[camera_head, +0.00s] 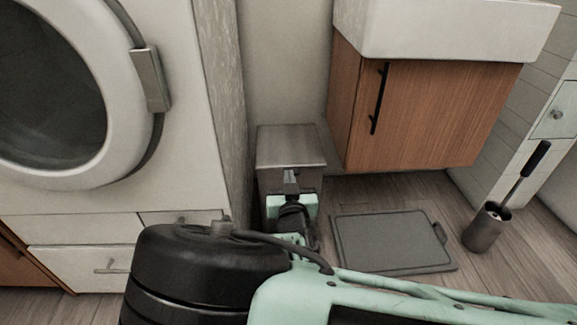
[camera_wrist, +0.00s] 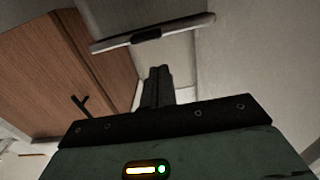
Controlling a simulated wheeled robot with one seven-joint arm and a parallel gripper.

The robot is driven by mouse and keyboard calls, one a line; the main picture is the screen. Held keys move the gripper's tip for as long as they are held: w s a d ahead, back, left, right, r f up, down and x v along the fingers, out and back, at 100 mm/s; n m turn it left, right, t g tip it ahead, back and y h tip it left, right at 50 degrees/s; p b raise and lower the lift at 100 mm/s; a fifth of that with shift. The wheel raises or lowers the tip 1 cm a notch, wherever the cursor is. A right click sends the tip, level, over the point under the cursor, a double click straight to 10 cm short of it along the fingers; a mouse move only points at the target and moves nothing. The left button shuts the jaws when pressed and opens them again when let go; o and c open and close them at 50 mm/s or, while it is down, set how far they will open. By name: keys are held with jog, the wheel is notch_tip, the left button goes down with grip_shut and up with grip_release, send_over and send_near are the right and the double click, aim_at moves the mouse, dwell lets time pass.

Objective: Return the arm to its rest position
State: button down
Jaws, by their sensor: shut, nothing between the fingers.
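My gripper (camera_head: 290,182) is in front of a grey metal box-shaped bin (camera_head: 290,146) between the washing machine side and the sink cabinet. In the wrist view my gripper (camera_wrist: 158,72) shows its dark fingers pressed together, with nothing between them. A pale lid-like panel with a dark middle piece (camera_wrist: 146,34) lies just beyond the fingertips in the wrist view. My mint-green arm reaches across the bottom of the head view and hides part of the floor. Whether the fingers touch the bin cannot be told.
A washing machine (camera_head: 190,120) stands at left. A wooden cabinet (camera_head: 430,115) under a white sink (camera_head: 450,28) is at right. A grey flat scale-like mat (camera_head: 390,242) and a toilet brush holder (camera_head: 485,230) stand on the floor. Floor between them is clear.

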jog(key=s+d+f+m+g+p, duration=0.15)
jog(key=s+f+g, duration=0.25)
jog(key=s+g, duration=0.45)
jog(key=s+r+n+g+y+p, duration=0.25)
jog(key=s+r+n+g, duration=0.4)
jog(key=s+r, duration=1)
jog(key=s+d+r+n+g+h, duration=0.2)
jog(key=s+d+r+g, duration=0.1)
jog(key=s+d+r, duration=0.5)
notch_tip(320, 180, up, 37)
jog(key=w+d+p, duration=0.1)
jog(key=p, duration=3.6)
jog(key=shift+n+p, duration=0.3)
